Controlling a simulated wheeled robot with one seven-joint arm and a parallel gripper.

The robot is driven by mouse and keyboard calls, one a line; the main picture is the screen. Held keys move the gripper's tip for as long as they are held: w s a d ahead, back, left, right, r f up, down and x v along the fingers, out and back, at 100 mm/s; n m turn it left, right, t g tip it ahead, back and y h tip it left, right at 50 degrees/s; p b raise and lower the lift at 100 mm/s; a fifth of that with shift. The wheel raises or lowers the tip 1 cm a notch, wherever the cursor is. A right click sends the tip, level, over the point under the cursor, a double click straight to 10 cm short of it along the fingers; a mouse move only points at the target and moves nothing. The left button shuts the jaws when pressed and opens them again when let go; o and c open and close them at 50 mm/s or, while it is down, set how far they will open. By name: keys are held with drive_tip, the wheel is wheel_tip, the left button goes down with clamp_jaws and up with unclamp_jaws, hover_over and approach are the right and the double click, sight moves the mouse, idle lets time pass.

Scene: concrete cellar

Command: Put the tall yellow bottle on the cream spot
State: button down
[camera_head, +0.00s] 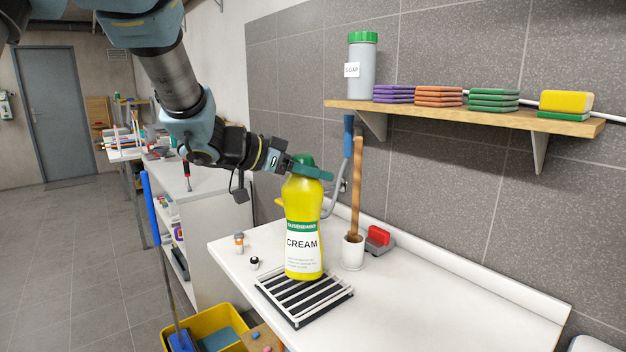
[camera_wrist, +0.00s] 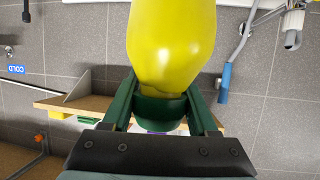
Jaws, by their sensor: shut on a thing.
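A tall yellow bottle (camera_head: 303,215) with a green cap and a label reading "CREAM" is upright over the black and white slatted rack (camera_head: 318,311) on the white counter. I cannot tell whether its base touches the slats. My gripper (camera_head: 308,168) comes in from the left and is shut on the bottle at its green cap. In the wrist view the green fingers (camera_wrist: 163,108) close on both sides of the cap, and the yellow body (camera_wrist: 170,45) fills the upper middle. No separate cream-coloured spot is clearly visible; the rack's far side is partly hidden behind the bottle.
A white cup with a wooden-handled brush (camera_head: 353,250) and a red-and-grey item (camera_head: 379,238) stand right of the bottle. A shelf (camera_head: 420,112) with soap and sponges is above. The counter's right part is clear.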

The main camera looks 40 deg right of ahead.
drive_tip(key=shift+f, duration=0.9)
drive_tip(key=shift+c, duration=0.9)
unclamp_jaws()
